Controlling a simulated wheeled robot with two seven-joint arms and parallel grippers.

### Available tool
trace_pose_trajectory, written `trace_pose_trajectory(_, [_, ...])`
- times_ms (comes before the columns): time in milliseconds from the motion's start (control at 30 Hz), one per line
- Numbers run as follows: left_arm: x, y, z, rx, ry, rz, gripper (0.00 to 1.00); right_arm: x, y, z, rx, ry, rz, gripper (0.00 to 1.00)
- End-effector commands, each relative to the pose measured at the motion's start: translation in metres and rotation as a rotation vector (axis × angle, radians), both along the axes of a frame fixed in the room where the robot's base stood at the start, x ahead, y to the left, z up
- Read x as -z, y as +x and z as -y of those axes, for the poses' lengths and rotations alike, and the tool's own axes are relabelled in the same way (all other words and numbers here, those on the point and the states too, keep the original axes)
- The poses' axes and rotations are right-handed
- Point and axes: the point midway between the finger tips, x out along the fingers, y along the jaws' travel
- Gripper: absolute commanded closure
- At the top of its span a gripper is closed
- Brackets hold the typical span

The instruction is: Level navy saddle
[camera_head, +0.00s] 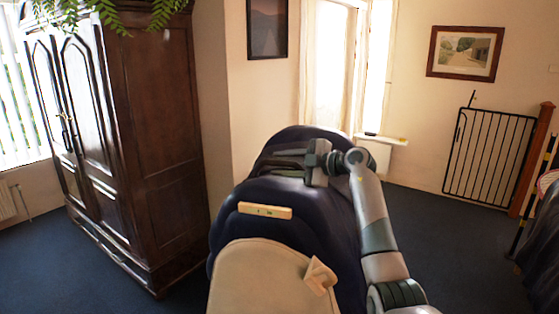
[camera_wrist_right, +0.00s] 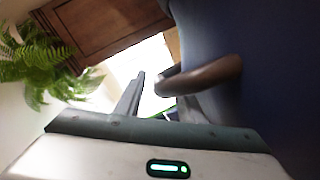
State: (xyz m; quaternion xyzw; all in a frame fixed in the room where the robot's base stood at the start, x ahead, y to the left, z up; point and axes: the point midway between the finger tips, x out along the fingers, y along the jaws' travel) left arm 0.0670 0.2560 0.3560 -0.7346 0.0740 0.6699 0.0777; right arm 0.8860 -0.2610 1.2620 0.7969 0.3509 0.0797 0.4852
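The navy saddle (camera_head: 335,215) fills the middle of the head view, its far end raised. A small tan level (camera_head: 265,211) with a greenish vial lies across it, and a cream panel (camera_head: 262,275) with a small folded tab (camera_head: 319,276) covers the near part. My right gripper (camera_head: 279,160) reaches in from the right, its fingers over the saddle's far part. In the right wrist view a brown bar (camera_wrist_right: 205,76) crosses beside the fingers against the navy surface, with a bright gap between bar and left finger. The right finger is partly hidden. My left gripper is out of view.
A dark wooden wardrobe (camera_head: 150,130) stands at the left, a fern (camera_head: 105,12) above it. A black metal gate (camera_head: 487,155) and a draped thing (camera_head: 543,235) are at the right. Blue carpet (camera_head: 450,240) is clear between the saddle and the gate.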

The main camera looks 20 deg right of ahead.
Motion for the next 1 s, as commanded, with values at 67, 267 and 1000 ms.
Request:
trace_pose_trajectory(67, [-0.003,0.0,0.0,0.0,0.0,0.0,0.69,0.0,0.004,-0.004,0.0,0.0,0.0,0.64])
trace_pose_trajectory(267, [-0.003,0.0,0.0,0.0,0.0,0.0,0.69,0.003,0.007,-0.007,0.0,-0.002,0.0,0.64])
trace_pose_trajectory(1000, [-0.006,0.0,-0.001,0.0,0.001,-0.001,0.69,0.002,-0.003,0.01,0.003,0.035,0.027,1.0])
